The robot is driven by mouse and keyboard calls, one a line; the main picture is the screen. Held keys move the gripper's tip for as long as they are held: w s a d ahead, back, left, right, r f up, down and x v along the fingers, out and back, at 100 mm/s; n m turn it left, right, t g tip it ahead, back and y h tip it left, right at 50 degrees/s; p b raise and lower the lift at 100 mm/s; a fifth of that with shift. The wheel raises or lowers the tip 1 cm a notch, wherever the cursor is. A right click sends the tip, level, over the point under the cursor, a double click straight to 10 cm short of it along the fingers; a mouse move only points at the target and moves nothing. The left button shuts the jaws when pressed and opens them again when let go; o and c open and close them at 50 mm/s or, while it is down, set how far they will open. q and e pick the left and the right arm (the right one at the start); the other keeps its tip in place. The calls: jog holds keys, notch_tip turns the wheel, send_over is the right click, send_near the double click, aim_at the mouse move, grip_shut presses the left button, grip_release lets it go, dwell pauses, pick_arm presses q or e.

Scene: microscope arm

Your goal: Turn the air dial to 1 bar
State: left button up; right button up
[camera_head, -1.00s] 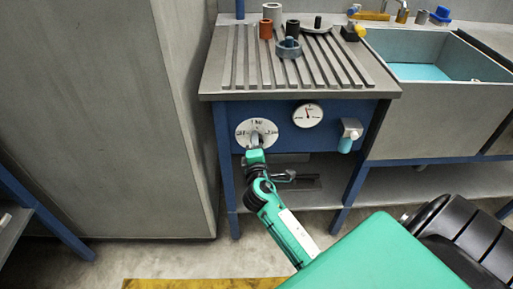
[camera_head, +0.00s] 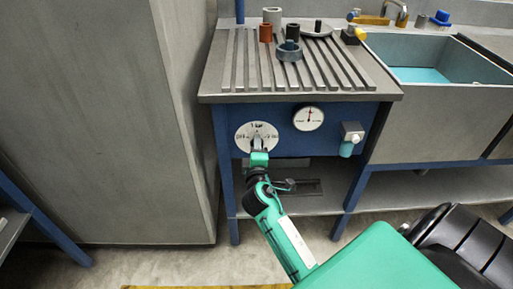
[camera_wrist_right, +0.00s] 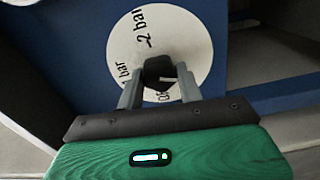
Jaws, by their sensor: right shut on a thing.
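The air dial (camera_head: 242,131) is a round white plate on the blue front panel, marked OFF on the left, 1 bar at the top and 2 bar on the right. My right gripper (camera_head: 258,150) is at its centre. In the right wrist view, both fingers of my right gripper (camera_wrist_right: 158,88) are shut on the black knob (camera_wrist_right: 157,69) of the dial (camera_wrist_right: 185,38). There the 2 bar mark is at the top and 1 bar at the left. The fingers partly hide the knob, and I cannot tell its exact pointing. My left gripper is not in view.
A round gauge (camera_head: 308,118) is right of the dial, its needle roughly upright. A small tap fitting (camera_head: 351,138) is further right. The ribbed worktop (camera_head: 235,60) above holds several small parts. A sink (camera_head: 425,65) stands right, a tall grey cabinet (camera_head: 90,120) left.

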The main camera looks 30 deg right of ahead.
jog(key=o, duration=1)
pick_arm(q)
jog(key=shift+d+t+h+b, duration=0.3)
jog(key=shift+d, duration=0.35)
pick_arm(e)
jog(key=v, duration=1.4)
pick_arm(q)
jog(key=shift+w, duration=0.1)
pick_arm(e)
jog(key=shift+f, duration=0.1)
